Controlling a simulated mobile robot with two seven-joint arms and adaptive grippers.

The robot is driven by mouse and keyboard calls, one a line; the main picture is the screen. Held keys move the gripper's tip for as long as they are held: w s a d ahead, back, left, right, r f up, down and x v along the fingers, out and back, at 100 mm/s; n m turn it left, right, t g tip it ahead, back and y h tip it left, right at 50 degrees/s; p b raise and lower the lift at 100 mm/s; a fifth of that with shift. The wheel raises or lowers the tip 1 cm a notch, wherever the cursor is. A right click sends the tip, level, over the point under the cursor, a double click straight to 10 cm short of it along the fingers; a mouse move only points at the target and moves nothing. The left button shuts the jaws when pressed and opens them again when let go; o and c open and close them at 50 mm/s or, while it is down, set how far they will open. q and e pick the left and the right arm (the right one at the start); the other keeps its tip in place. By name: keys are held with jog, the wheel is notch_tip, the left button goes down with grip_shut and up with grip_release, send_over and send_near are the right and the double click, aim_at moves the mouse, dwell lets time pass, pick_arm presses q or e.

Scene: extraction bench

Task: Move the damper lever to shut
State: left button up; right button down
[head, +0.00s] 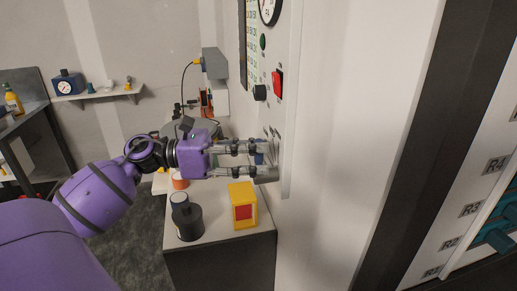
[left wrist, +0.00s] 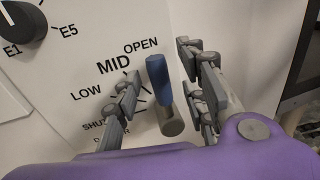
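The damper lever (left wrist: 157,80) has a blue grip and a grey metal base, and stands out from the pale panel in the left wrist view. Its blue end appears just right of the word OPEN and below it; MID, LOW and a partly hidden SHUT run down to the left. My left gripper (left wrist: 160,78) is open, with one finger on each side of the lever; I see gaps on both sides. In the head view my left gripper (head: 264,157) is at the panel face, and its fingers hide most of the lever. My right gripper is not in view.
A black knob (left wrist: 20,25) marked E1 and E5 sits above left of the lever. A red switch (head: 278,84) and black knob (head: 260,92) are above my gripper. A yellow box (head: 242,204) and dark bottle (head: 186,220) stand on the bench (head: 225,247) below.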

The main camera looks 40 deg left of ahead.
pick_arm(q)
jog(key=shift+w+d, duration=0.3)
jog(key=shift+d, duration=0.2)
grip_shut()
